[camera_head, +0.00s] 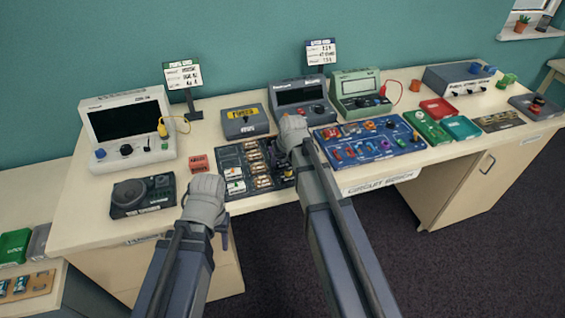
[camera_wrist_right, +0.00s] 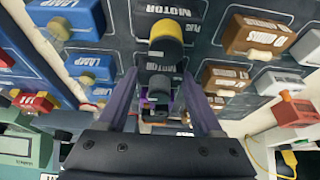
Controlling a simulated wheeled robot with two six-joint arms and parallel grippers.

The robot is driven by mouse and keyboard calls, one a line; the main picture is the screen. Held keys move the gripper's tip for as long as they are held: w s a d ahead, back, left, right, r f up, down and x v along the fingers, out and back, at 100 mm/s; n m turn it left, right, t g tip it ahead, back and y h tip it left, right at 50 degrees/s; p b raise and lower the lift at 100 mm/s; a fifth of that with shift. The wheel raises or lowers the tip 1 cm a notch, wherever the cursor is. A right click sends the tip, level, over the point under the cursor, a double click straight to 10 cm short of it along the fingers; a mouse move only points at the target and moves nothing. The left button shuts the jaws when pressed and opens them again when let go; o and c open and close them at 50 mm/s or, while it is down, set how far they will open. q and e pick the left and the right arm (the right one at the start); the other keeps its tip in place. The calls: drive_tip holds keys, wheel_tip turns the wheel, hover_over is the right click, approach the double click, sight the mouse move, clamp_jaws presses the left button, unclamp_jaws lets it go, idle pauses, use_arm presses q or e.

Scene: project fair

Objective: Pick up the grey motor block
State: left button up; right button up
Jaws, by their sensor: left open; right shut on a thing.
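The dark grey motor block (camera_wrist_right: 158,88) shows between the two fingers of my right gripper (camera_wrist_right: 160,78) in the right wrist view, over the dark parts board. My right gripper (camera_head: 285,168) is shut on it at the board's right side in the head view. The hand hides most of the block there, and I cannot tell whether it is clear of the board. The parts board (camera_head: 217,154) holds rows of small labelled blocks. My left gripper (camera_head: 222,236) is open and empty at the table's front edge.
A black-and-yellow cylinder (camera_wrist_right: 165,42) sits near the printed word MOTOR, close beyond my right fingertips. Brown blocks (camera_wrist_right: 256,35) and blue lamp blocks (camera_wrist_right: 72,18) flank it. A blue board of parts (camera_head: 370,140) lies right of my right arm; a black speaker box (camera_head: 142,195) stands left.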

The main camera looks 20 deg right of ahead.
sight(283, 158)
drive_tip(key=c, duration=0.5)
drive_tip(key=shift+o, duration=0.2)
drive_tip(key=shift+r, duration=0.15)
wheel_tip(283, 158, up, 10)
drive_tip(key=p, duration=1)
drive_tip(key=shift+f, duration=0.25)
drive_tip(key=shift+d, duration=0.15)
